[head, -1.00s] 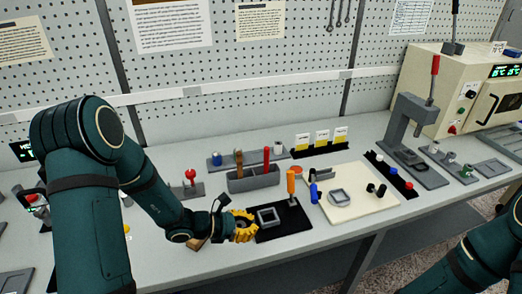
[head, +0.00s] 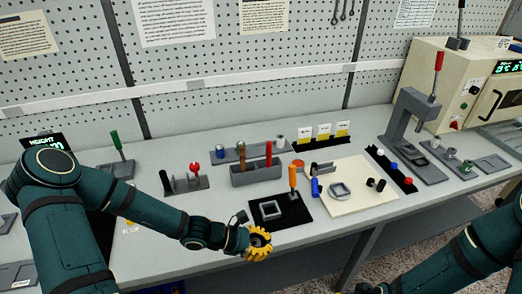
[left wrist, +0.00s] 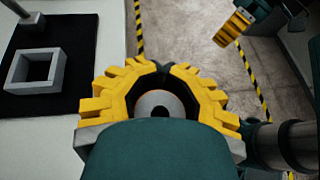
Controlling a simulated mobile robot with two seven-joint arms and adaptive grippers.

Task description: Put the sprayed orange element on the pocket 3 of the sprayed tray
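An orange disc (head: 298,163) lies at the back edge of the cream board; I cannot tell if it is the sprayed orange element. An orange upright handle (head: 292,177) stands on the black mat (head: 292,216). No tray with numbered pockets can be made out. My left gripper (head: 258,244), with yellow toothed fingers, is at the table's front edge, in front of the black mat. In the left wrist view its fingers (left wrist: 160,70) curve around a pale round shape with a dark middle; whether this is a held thing is unclear. My right gripper (left wrist: 235,27) shows small there.
A grey square frame (head: 271,210) lies on the black mat. The cream board (head: 352,204) holds another square frame and small cylinders. A grey tool holder (head: 255,176) stands behind, a lever press (head: 415,125) at right. Floor shows beyond the front edge.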

